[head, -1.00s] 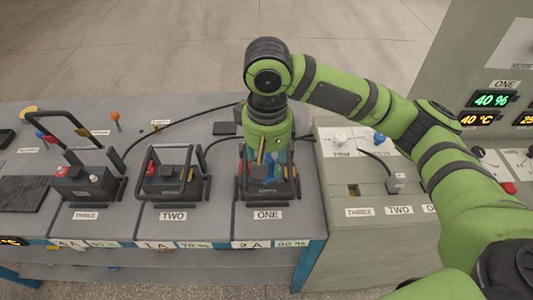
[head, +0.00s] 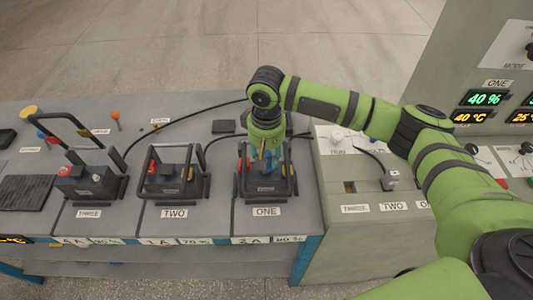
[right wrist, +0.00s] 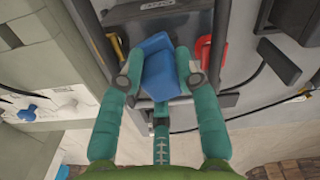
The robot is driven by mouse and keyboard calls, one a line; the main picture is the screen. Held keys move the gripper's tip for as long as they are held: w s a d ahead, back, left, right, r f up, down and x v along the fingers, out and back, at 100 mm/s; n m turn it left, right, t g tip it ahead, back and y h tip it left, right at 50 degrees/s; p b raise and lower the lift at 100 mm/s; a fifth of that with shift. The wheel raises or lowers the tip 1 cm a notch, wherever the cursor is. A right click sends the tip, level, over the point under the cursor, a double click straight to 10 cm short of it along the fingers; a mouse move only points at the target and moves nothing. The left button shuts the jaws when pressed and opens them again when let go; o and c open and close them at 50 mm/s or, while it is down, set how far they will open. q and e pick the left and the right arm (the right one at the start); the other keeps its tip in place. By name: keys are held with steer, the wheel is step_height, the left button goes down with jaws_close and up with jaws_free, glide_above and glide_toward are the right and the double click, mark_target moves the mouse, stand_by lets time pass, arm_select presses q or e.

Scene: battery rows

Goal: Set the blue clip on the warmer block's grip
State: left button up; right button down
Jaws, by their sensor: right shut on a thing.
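My right gripper (head: 268,160) is shut on the blue clip (right wrist: 160,66), which shows between its teal fingers in the right wrist view. The gripper points down over the dark block labelled ONE (head: 284,188), within its black grip frame. I cannot tell whether the clip touches the grip. Blocks TWO (head: 172,181) and THREE (head: 90,183) stand to the left, each with a black grip. My left gripper is out of view.
A red part (right wrist: 208,52) and a yellow part (right wrist: 116,46) flank the clip on block ONE. Black cables (head: 180,118) run behind the blocks. A pale green console (head: 335,205) with a small lever box stands to the right.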

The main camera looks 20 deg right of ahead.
mark_target(266, 154)
steer(key=shift+f, duration=0.1)
steer(key=c, duration=0.9)
jaws_free()
steer(key=shift+o, duration=0.2)
step_height(266, 154, up, 11)
steer(key=shift+r+b, duration=0.1)
steer(key=shift+b, duration=1.05)
steer(key=shift+r, duration=0.55)
